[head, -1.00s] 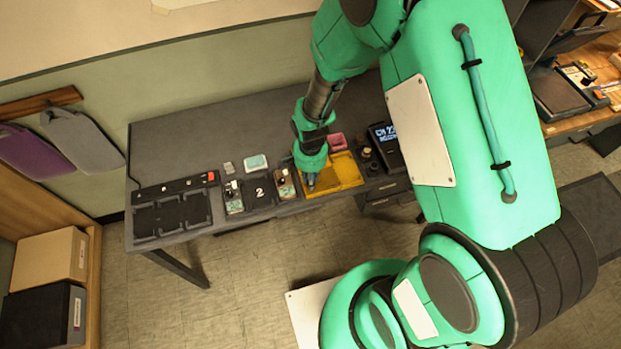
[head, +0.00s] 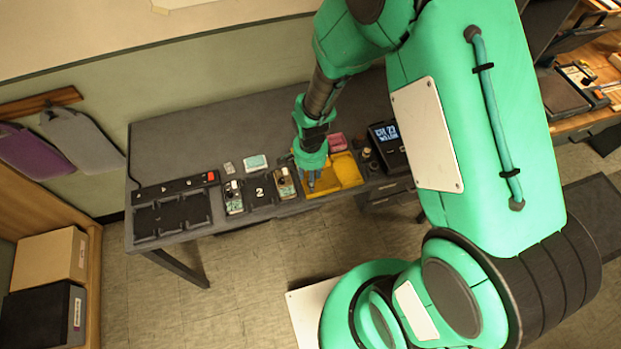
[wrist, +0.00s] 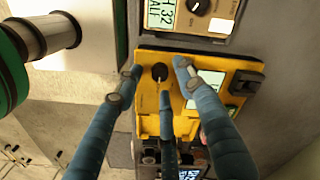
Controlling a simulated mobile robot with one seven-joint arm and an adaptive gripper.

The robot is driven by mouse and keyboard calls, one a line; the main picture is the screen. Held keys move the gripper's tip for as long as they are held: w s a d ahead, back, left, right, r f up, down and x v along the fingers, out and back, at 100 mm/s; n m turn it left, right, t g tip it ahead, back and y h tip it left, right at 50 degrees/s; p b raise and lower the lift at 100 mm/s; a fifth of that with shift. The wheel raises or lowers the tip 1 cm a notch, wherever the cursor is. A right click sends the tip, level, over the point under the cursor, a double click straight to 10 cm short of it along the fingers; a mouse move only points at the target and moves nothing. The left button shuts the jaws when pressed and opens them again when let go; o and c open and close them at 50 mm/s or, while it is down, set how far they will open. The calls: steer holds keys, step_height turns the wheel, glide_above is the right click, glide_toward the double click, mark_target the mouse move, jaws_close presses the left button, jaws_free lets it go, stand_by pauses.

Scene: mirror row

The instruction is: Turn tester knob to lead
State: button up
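The yellow tester (wrist: 150,122) fills the middle of the wrist view, with a round black knob (wrist: 160,71) near its top edge. A pale display panel (wrist: 212,78) lies to the right of the knob, partly behind a finger. My gripper (wrist: 157,78) has its blue-grey fingers spread around the knob, one to the left, one to the right and one below. I cannot tell whether any finger touches it. The knob's setting is too small to read. In the head view my gripper (head: 311,186) points down over the left part of the yellow tester (head: 347,172).
A tan unit with a screen and dial (wrist: 225,27) sits beside the tester. In the head view, pedal-like units (head: 233,197) and a black tray (head: 172,215) stand to the left. A dark screen device (head: 388,145) stands to the right. The grey bench (head: 215,125) is clear behind.

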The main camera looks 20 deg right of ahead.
step_height(320, 180, up, 11)
steer(key=shift+f, duration=0.15)
stand_by(0.4)
stand_by(0.5)
steer(key=s+d+r+n+t, duration=0.1)
steer(key=s+r+n, duration=0.1)
steer(key=r, duration=0.8)
steer(key=s+d+r+n+t, duration=0.2)
steer(key=s+r, duration=0.1)
steer(key=r, duration=0.7)
steer(key=s+d+r+n+t, duration=0.1)
steer(key=s+r+n, duration=0.3)
steer(key=s+r, duration=0.8)
steer(key=shift+s+d+r+t, duration=0.2)
steer(key=shift+s+d+t, duration=0.15)
steer(key=shift+t, duration=0.45)
